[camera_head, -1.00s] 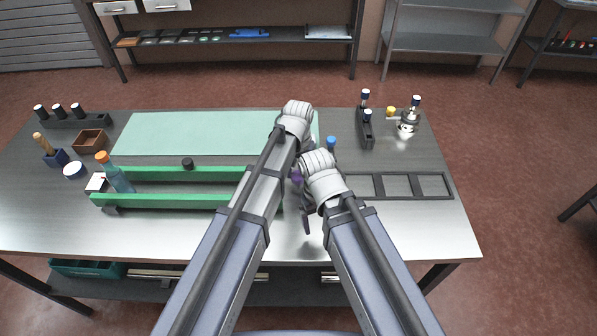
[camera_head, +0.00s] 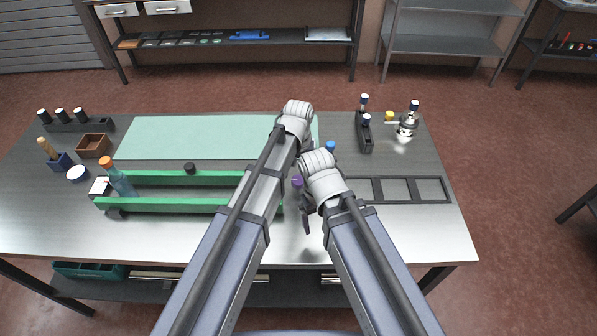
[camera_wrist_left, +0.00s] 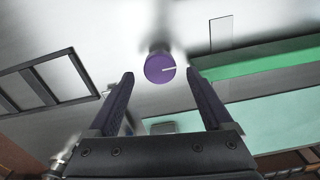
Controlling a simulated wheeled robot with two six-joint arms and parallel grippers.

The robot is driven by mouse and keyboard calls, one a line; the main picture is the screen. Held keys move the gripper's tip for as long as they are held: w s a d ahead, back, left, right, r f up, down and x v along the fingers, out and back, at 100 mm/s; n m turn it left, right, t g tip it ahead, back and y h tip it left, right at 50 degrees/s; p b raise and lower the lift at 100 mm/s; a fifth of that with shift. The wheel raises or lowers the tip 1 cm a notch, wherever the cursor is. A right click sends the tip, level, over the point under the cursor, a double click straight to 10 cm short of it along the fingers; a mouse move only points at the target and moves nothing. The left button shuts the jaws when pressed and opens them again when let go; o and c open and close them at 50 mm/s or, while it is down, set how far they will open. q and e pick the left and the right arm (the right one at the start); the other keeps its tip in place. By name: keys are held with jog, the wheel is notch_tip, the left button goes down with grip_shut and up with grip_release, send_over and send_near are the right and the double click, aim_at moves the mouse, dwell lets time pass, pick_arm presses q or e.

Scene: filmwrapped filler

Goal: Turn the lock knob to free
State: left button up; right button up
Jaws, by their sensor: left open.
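The purple lock knob (camera_head: 297,181) shows between my two forearms in the head view, right of the green rails. In the left wrist view the knob (camera_wrist_left: 160,68) is a round purple disc with a white pointer line directed right. My left gripper (camera_wrist_left: 160,76) is open, with one finger on each side of the knob in the picture and a visible gap on both sides. In the head view the left gripper (camera_head: 305,146) is mostly hidden below its pale wrist. My right gripper (camera_head: 307,218) shows only as a dark part beside its wrist; its jaws are not clear.
Green rails (camera_head: 165,178) and a teal mat (camera_head: 200,137) lie left of the arms. A blue-capped item (camera_head: 330,147) stands close by the wrists. A dark divided frame (camera_head: 413,203) and a metal flask (camera_head: 407,124) are on the right. The table's front strip is clear.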

aim_at(298, 179)
pick_arm(q)
notch_tip(298, 179, up, 6)
jog(key=p, duration=0.4)
jog(key=shift+f+p, duration=0.15)
jog(key=shift+p, duration=0.25)
pick_arm(e)
notch_tip(298, 179, up, 6)
jog(key=shift+f, duration=0.2)
pick_arm(q)
jog(key=shift+f, duration=0.2)
pick_arm(e)
jog(key=shift+f, duration=0.15)
pick_arm(q)
notch_tip(298, 179, down, 8)
jog(key=b, duration=0.8)
jog(key=shift+r, duration=0.2)
pick_arm(e)
notch_tip(298, 179, down, 8)
jog(key=shift+r, duration=0.2)
pick_arm(q)
jog(key=shift+r, duration=0.1)
pick_arm(e)
jog(key=shift+r, duration=0.1)
